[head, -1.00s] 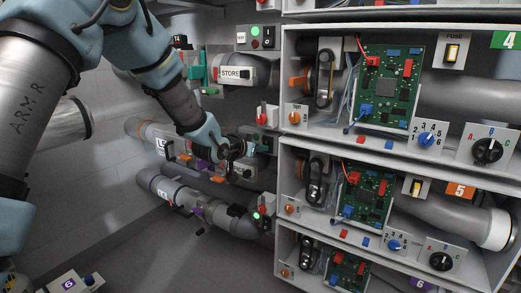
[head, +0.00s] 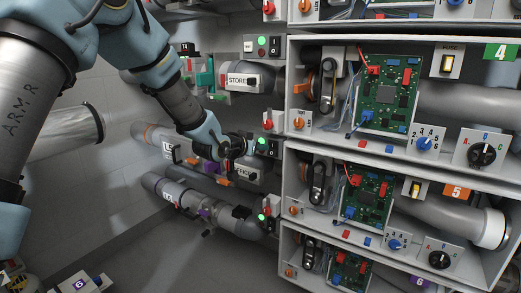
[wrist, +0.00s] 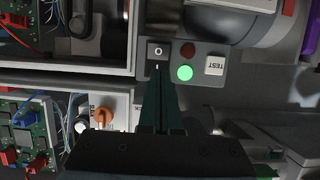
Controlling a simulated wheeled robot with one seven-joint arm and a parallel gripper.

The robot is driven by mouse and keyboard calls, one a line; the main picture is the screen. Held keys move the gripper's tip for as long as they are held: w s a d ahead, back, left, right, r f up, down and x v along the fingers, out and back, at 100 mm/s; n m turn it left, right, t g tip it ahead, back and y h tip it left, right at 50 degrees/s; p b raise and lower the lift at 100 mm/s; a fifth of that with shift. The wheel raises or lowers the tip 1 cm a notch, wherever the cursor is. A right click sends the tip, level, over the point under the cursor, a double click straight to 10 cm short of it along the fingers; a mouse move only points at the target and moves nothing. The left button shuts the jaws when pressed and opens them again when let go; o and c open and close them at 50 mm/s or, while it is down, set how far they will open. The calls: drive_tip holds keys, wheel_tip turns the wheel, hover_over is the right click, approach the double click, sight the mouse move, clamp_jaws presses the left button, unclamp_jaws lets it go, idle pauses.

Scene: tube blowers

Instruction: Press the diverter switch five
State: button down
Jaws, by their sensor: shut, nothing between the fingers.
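A black rocker switch (wrist: 157,55) marked O shows in the wrist view, on a grey panel beside a lit green lamp (wrist: 184,73), a dark red lamp (wrist: 187,50) and a white TEST button (wrist: 214,65). My gripper (wrist: 157,78) is shut and empty, its tips at the rocker's lower end; I cannot tell whether they touch. In the head view my gripper (head: 238,148) is just left of the middle switch panel, whose rocker (head: 274,148) and lit green lamp (head: 262,141) show. An orange 5 label (head: 458,191) marks the middle shelf bay; the rocker's own number is unreadable.
Grey shelf bays with green circuit boards (head: 390,92) and dials stand right of my gripper. An orange knob (wrist: 103,115) is near the fingers in the wrist view. Pipes (head: 190,193) run at left and below. Another switch panel (head: 268,45) is above.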

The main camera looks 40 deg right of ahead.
drive_tip(key=v, duration=1)
drive_tip(key=shift+a+r, duration=0.2)
drive_tip(key=shift+r, duration=0.2)
